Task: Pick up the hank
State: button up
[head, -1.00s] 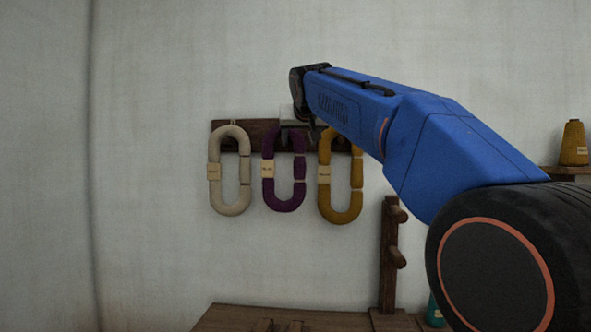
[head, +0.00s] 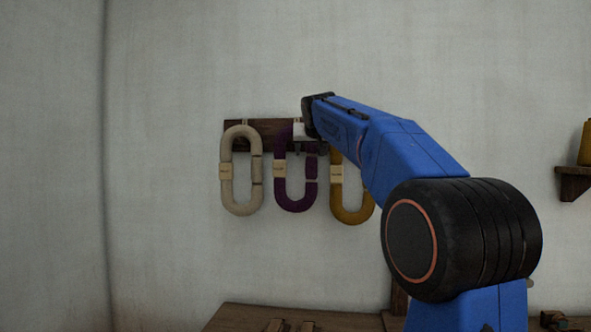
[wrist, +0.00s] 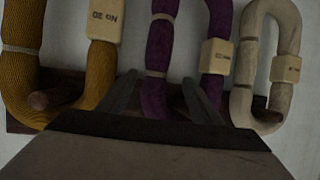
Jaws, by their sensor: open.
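Three looped hanks hang in a row on a dark wooden wall rail (head: 268,130): a cream hank (head: 228,190), a purple hank (head: 295,206) and a mustard hank (head: 351,217), each with a pale label. My arm partly covers the mustard hank in the head view. In the wrist view the order is reversed, with the mustard hank (wrist: 20,70), purple hank (wrist: 159,45) and cream hank (wrist: 285,25). My gripper (wrist: 160,80) is open. One strand of the purple hank lies between its fingers in that view; contact cannot be told.
A wooden table (head: 250,318) stands below the hanks. A small wall shelf (head: 574,182) with a yellow cone (head: 586,145) is at the right edge. A wooden peg (wrist: 52,99) shows inside the mustard loop. The wall left of the hanks is bare.

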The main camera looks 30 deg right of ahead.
aim_at(311, 156)
jog(key=shift+d+x, duration=0.15)
jog(key=shift+x, duration=1.2)
jog(key=shift+d+x, duration=0.15)
jog(key=shift+x, duration=1.2)
jog(key=shift+s, duration=0.2)
jog(key=c, duration=1.3)
